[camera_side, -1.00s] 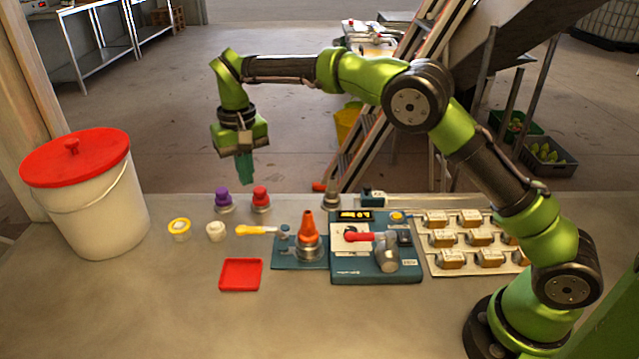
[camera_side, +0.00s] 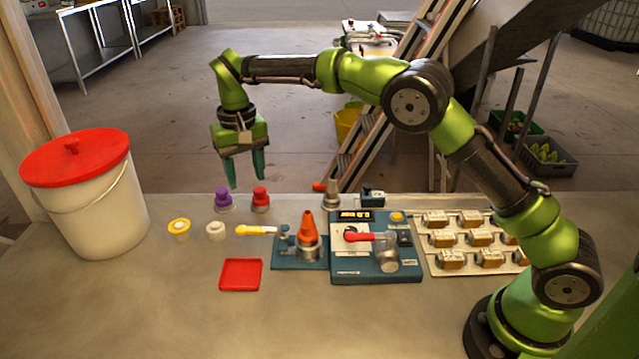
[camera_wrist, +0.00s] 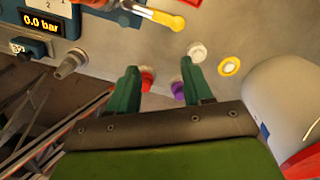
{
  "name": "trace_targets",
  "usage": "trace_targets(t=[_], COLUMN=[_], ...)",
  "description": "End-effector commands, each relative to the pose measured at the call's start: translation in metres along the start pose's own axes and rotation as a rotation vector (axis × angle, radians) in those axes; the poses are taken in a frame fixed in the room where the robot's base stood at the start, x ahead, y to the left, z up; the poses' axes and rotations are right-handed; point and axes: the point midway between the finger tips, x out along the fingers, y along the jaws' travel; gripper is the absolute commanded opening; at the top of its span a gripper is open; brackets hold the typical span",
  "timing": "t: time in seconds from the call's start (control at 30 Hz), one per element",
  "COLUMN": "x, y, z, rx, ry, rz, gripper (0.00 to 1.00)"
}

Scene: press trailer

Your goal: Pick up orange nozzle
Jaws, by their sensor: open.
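The orange nozzle (camera_side: 307,228) is a tapered cone standing upright on a round metal fitting on a small teal base plate (camera_side: 284,262). My gripper (camera_side: 245,182) points down with its two teal fingers apart and empty. It is high above the back edge of the table, behind and to the left of the nozzle. In the wrist view, my gripper (camera_wrist: 160,68) shows open, with a red piece and a purple piece beyond its fingers. I cannot clearly make out the nozzle in the wrist view.
A red nozzle (camera_side: 260,198) and a purple nozzle (camera_side: 223,199) stand behind the orange one. A teal press unit (camera_side: 350,273) with a red-handled lever is to its right. A yellow-tipped tool (camera_side: 250,230) and red tray (camera_side: 240,275) lie to its left. The front table is clear.

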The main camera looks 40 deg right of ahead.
Motion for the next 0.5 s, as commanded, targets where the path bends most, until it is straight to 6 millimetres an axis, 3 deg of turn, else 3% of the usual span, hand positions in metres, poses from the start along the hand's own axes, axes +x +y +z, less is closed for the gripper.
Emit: trace_targets(t=[0.03, 0.2, 0.43, 0.5], x=[0.0000, 0.0000, -0.0004, -0.0093], y=[0.0000, 0.0000, 0.0009, 0.0042], z=[0.0000, 0.0000, -0.0005, -0.0029], rx=[0.000, 0.000, 0.002, 0.009], ry=[0.000, 0.000, 0.001, 0.015], rz=[0.000, 0.000, 0.000, -0.009], gripper=[0.58, 0.80, 0.80, 0.80])
